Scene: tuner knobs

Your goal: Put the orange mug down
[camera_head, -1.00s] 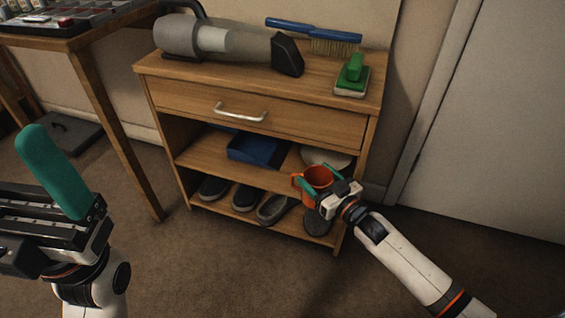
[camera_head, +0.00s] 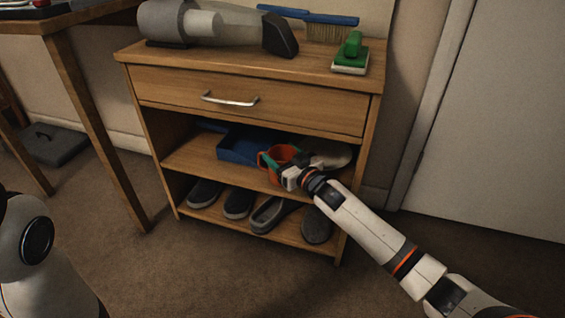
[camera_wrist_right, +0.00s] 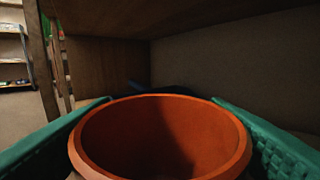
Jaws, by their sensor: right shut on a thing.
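The orange mug (camera_head: 284,152) is at the front of the cabinet's middle shelf (camera_head: 195,160), upright. My right gripper (camera_head: 278,163) is shut on the mug, with a green finger on each side of it. In the right wrist view the mug's round rim and empty inside (camera_wrist_right: 160,135) fill the lower middle, between the two green fingers. I cannot tell whether the mug's base touches the shelf. My left gripper is out of the head view; only part of my left arm shows at the lower left.
A blue bin (camera_head: 243,147) stands left of the mug, and a pale rounded thing (camera_head: 332,157) lies right of it. Several shoes (camera_head: 238,203) fill the lower shelf. A closed drawer (camera_head: 240,97) is above. A vacuum (camera_head: 205,22), brush (camera_head: 325,22) and green scrubber (camera_head: 352,52) lie on top.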

